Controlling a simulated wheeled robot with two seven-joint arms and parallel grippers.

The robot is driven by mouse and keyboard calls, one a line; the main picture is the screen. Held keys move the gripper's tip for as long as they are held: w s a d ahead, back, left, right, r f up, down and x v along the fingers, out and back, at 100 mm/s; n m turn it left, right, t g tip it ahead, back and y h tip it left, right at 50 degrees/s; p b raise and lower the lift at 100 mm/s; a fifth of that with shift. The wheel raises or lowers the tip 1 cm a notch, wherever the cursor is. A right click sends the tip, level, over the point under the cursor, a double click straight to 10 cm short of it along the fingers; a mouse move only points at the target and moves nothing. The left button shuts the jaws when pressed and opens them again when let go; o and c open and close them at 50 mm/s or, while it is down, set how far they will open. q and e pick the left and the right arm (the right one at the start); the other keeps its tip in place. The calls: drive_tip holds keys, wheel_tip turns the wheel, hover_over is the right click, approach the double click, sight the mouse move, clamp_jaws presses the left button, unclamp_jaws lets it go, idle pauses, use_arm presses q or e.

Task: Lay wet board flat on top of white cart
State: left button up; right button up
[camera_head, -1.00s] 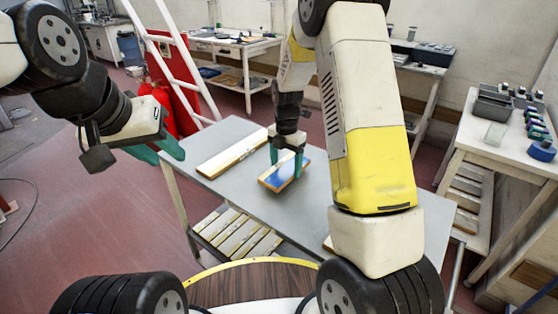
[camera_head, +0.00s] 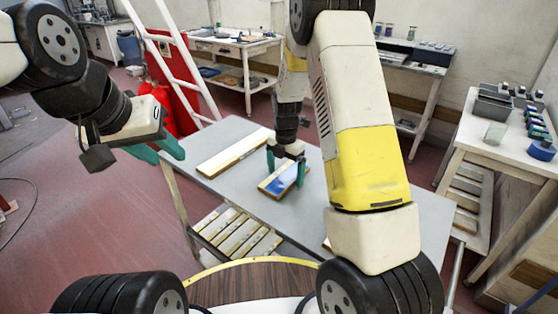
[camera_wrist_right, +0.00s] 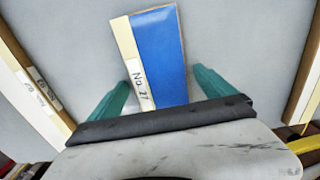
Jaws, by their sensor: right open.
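The wet board (camera_head: 278,181), blue with a pale strip along one side, lies flat on the grey top of the white cart (camera_head: 222,193). In the right wrist view, the wet board (camera_wrist_right: 158,52) shows a "No. 27" label on the pale strip. My right gripper (camera_head: 286,178) is open, low over the board, with one teal finger on each side. In the wrist view, gaps show between fingers and board. My left gripper (camera_head: 168,158) is open and empty, in the air left of the cart.
A pale board (camera_head: 235,152) lies on the cart top left of the wet board. Another board's edge (camera_head: 327,243) shows beside my right arm, which hides much of the cart's right side. Several boards (camera_head: 240,236) lie on the lower shelf. A white side table (camera_head: 510,165) stands at right.

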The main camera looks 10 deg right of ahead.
sight(285, 175)
drive_tip(key=s+d+r+m+t, duration=0.1)
drive_tip(key=s+r+m, duration=0.15)
drive_tip(key=r, duration=0.75)
drive_tip(key=s+r+m, duration=0.2)
drive_tip(key=r+m, duration=0.1)
drive_tip(key=r, duration=0.7)
drive_tip(key=s+r+m+t+y, duration=0.1)
drive_tip(key=s+r+m, duration=0.3)
drive_tip(key=s+m, duration=0.6)
drive_tip(key=s+d+r+m+t+y, duration=0.1)
drive_tip(key=s+r+m+t, duration=0.3)
drive_tip(key=s+m, duration=0.7)
drive_tip(key=shift+s+d, duration=0.15)
drive_tip(key=shift+s, duration=0.1)
